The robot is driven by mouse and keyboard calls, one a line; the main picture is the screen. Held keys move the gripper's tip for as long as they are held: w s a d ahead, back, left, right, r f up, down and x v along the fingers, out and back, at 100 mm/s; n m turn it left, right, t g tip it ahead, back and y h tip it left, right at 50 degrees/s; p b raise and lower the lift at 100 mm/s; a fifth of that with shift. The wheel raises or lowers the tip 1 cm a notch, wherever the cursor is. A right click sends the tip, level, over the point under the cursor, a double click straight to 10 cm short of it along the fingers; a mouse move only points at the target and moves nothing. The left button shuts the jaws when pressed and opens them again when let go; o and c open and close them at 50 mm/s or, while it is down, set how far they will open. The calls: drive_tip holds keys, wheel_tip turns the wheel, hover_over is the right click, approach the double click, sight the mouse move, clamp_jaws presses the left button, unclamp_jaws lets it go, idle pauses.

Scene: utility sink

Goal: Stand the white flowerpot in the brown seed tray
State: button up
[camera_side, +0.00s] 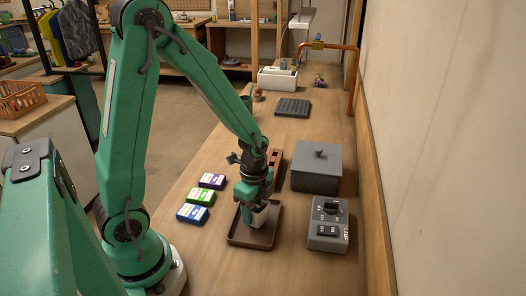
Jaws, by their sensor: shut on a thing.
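The brown seed tray (238,239) lies on the wooden bench in front of my arm. The white flowerpot (261,217) is at my gripper (257,207), over the tray's inside. My gripper points down and is shut on the pot, covering much of it. The pot looks upright. I cannot tell whether its base touches the tray floor.
Purple, green and blue boxes (201,196) lie left of the tray. A grey lidded box (317,168) and a grey switch box (328,224) stand to the right. A reddish-brown slotted thing (275,158) is behind my gripper. The bench front is clear.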

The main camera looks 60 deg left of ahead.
drive_tip(key=shift+f, duration=0.4)
drive_tip(key=shift+f, duration=0.2)
drive_tip(key=o, duration=1)
drive_tip(key=shift+r, duration=0.2)
drive_tip(key=shift+r, duration=6)
